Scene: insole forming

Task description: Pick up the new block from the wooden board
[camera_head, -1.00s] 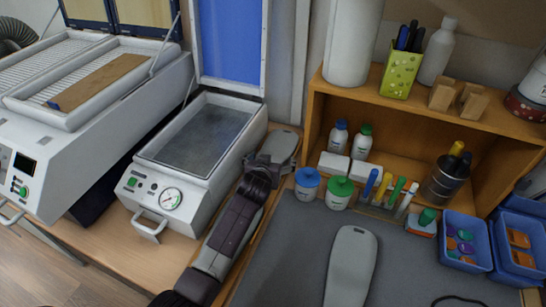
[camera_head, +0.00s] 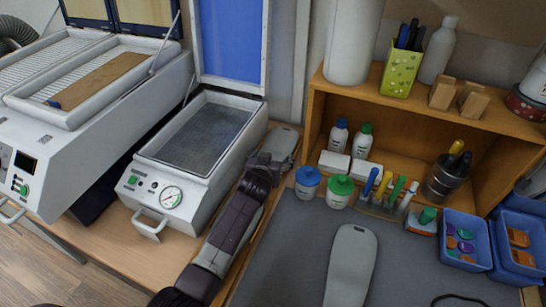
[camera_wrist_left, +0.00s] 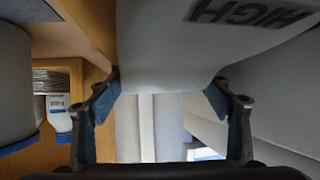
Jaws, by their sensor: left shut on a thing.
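A grey insole-shaped block (camera_head: 284,141) is at the back, between the press and the wooden shelf. My left gripper (camera_head: 271,160) is shut on its near end. In the left wrist view, the pale block (camera_wrist_left: 180,45) carries the dark word HIGH, and the gripper (camera_wrist_left: 162,88) has a finger against each side of it. The wooden surface (camera_head: 282,215) shows beside my left arm. I cannot tell whether the block touches the wood. A second grey block (camera_head: 350,265) lies on the dark mat. My right gripper is not in view.
An open press (camera_head: 150,170) with a gauge stands left of my arm. The wooden shelf (camera_head: 312,110) is close on the right, with blue-lidded (camera_head: 307,180) and green-lidded (camera_head: 340,190) jars before it. The dark mat (camera_head: 290,260) has free room.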

